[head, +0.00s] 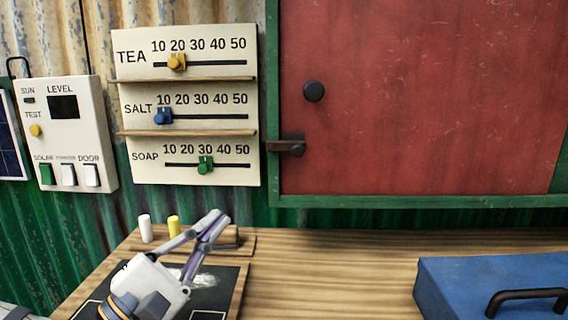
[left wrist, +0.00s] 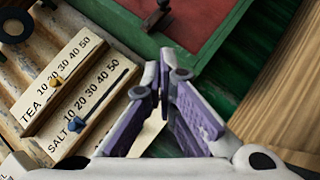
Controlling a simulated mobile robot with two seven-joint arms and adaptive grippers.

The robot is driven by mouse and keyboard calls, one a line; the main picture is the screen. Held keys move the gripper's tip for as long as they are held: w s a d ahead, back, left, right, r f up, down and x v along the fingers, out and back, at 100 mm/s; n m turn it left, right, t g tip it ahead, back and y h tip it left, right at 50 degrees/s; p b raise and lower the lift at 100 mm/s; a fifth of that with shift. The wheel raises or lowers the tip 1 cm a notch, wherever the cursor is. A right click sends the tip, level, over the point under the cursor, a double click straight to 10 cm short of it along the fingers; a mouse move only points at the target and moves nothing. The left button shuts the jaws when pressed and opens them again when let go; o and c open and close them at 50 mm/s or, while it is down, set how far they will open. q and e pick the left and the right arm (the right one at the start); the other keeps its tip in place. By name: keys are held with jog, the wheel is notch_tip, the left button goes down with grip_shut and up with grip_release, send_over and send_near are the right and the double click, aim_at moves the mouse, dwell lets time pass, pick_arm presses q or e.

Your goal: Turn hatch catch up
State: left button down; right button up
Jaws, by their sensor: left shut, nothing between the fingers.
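The red hatch (head: 420,100) sits in a green frame, flat in its opening. A round black knob (head: 314,91) is on its left part. The dark hatch catch (head: 292,147) lies level across the left frame edge, below the knob. In the left wrist view the catch (left wrist: 158,15) shows at the top, beyond my fingertips. My left gripper (head: 218,218) is shut and empty, low over the counter, below and left of the catch and apart from it. It also shows in the left wrist view (left wrist: 164,70). My right gripper is not in view.
A board (head: 188,84) with TEA, SALT and SOAP sliders hangs left of the hatch. A switch box (head: 90,115) is further left. A blue case (head: 450,275) with a black handle stands at the right. The middle counter is clear.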

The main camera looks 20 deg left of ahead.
pick_arm(q)
send_near(285, 152)
jog(key=w, duration=0.4)
jog(key=shift+w+a+r+b, duration=0.2)
jog(key=shift+a+b, duration=0.15)
jog(key=shift+w+d+r+p, duration=0.15)
jog(key=shift+d+r+p, duration=0.15)
jog(key=shift+d+r, duration=0.7)
jog(key=shift+w+d+r, duration=0.15)
jog(key=shift+d+r, duration=0.05)
jog(key=shift+d, duration=0.25)
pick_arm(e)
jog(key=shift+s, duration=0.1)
